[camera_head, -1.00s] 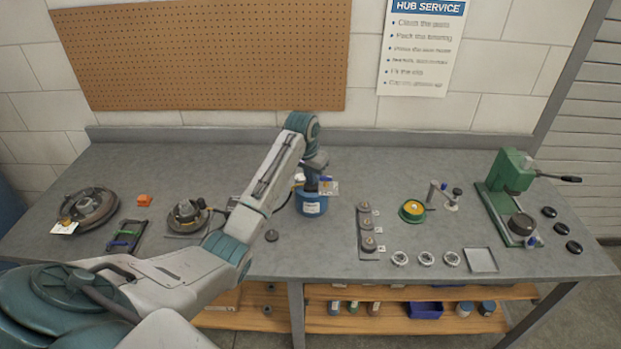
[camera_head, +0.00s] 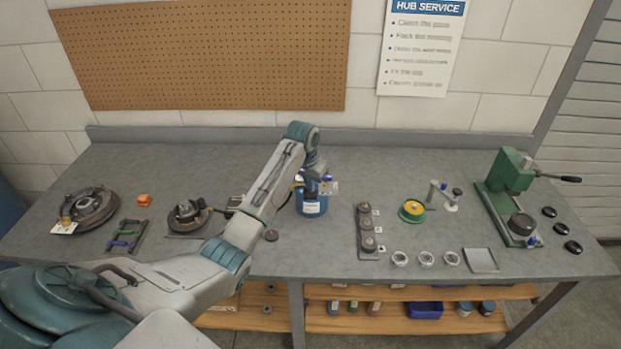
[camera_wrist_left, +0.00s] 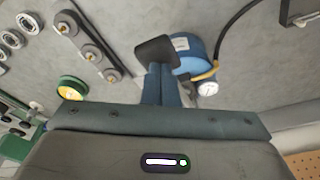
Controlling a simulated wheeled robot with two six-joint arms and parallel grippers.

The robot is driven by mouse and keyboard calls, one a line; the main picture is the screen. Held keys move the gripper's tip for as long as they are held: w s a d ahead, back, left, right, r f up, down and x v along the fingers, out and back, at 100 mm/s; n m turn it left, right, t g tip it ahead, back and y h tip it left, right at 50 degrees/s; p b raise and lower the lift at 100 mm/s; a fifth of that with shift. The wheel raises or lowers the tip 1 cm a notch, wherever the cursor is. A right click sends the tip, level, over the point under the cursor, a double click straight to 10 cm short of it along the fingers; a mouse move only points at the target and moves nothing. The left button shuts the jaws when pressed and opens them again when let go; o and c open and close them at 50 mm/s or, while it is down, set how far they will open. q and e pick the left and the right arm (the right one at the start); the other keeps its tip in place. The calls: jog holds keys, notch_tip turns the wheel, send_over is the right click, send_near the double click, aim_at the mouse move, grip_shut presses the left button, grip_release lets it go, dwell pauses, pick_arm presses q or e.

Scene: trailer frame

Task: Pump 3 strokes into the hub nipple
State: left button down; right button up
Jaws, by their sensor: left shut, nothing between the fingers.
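A black hose (camera_wrist_left: 237,22) curves from the pump. The hub (camera_head: 188,213) sits left of the pump; its nipple is too small to make out.

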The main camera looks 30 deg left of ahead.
pick_arm(q)
jog(key=shift+f, duration=0.1)
jog(key=shift+s+f, duration=0.15)
jog(key=shift+f, duration=1)
jog(key=shift+d, duration=0.1)
